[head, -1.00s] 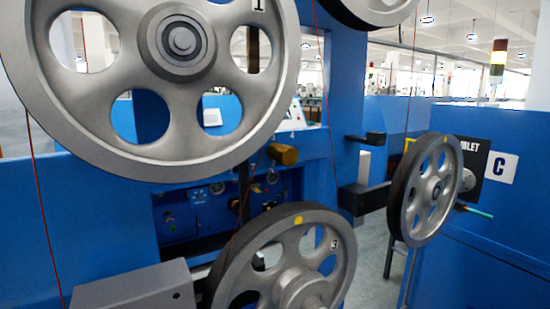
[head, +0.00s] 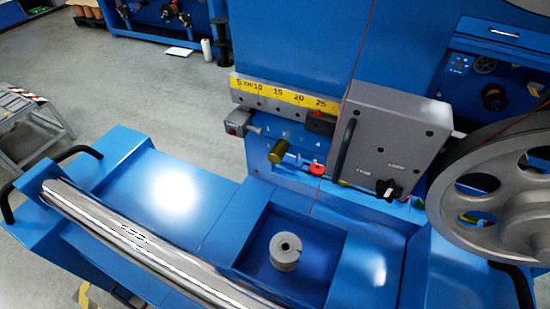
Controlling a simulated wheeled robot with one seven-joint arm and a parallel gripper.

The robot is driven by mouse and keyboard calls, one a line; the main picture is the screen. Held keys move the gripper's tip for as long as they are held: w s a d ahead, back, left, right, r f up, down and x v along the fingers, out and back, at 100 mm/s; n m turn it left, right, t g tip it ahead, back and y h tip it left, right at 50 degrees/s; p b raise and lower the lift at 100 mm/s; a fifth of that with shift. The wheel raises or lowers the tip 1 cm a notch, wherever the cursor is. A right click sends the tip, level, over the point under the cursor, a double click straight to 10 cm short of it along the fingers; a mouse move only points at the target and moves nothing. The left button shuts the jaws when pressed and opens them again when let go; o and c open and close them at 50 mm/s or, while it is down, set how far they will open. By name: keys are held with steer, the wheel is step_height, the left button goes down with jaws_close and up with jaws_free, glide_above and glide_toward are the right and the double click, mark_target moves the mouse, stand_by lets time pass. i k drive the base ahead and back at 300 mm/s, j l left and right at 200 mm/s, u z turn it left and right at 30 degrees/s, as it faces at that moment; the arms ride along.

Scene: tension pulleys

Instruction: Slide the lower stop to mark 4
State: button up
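A dark block with a red top (head: 320,123) sits by the scale's right end. A red round piece (head: 317,169) is lower, on a rail. A brass knob (head: 278,151) sticks out left of it. I cannot tell which part is the lower stop. My gripper is not in view.
A grey box (head: 390,135) with a black switch (head: 389,189) stands right of the scale. A large grey pulley (head: 495,190) is at the right. A shiny roller (head: 140,245) crosses the lower left. A grey spool (head: 285,251) sits in a recess.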

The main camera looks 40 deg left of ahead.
mark_target(277, 153)
steer(key=j, duration=1.45)
steer(key=k+u, duration=0.05)
steer(key=k, duration=0.05)
